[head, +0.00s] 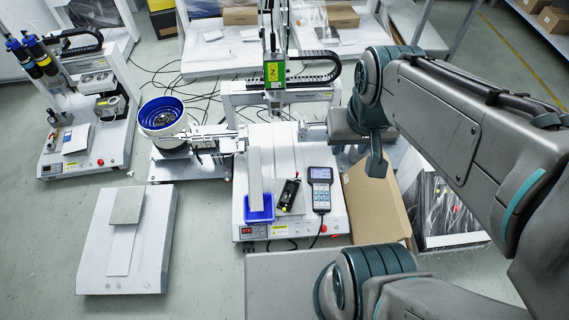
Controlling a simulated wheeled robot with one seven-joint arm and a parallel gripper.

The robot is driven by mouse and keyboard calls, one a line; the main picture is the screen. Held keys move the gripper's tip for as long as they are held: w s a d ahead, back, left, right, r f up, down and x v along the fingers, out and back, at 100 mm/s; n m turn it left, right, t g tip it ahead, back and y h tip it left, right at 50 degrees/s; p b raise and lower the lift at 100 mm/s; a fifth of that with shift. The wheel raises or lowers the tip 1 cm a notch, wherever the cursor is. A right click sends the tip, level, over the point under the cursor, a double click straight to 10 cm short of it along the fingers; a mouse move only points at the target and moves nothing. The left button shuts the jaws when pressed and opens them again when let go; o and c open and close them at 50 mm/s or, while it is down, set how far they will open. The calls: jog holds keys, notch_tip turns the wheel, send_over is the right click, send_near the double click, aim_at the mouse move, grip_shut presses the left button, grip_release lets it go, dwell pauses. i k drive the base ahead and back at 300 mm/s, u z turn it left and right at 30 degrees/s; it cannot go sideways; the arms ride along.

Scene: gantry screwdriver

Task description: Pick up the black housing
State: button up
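The black housing (289,194) is a small, dark, elongated part lying on the white base plate of the gantry screwdriver. It sits between a blue tray (259,214) and a handheld controller (320,186). My arm comes in from the right. My gripper (314,132) appears small at the end of the wrist, behind and above the housing and apart from it. Its fingers are too small and too merged with the machine to show whether they are open or shut. The housing looks unobstructed.
The gantry frame and screwdriver head (273,72) stand behind the base. A blue-rimmed screw feeder bowl (162,114) is on the left. An open cardboard box (375,205) is close on the right. A cable runs from the controller. A low white platform (98,262) stands front left.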

aim_at(286, 200)
jog(key=u, duration=1.5)
jog(key=i, duration=0.45)
jog(key=z, duration=1.5)
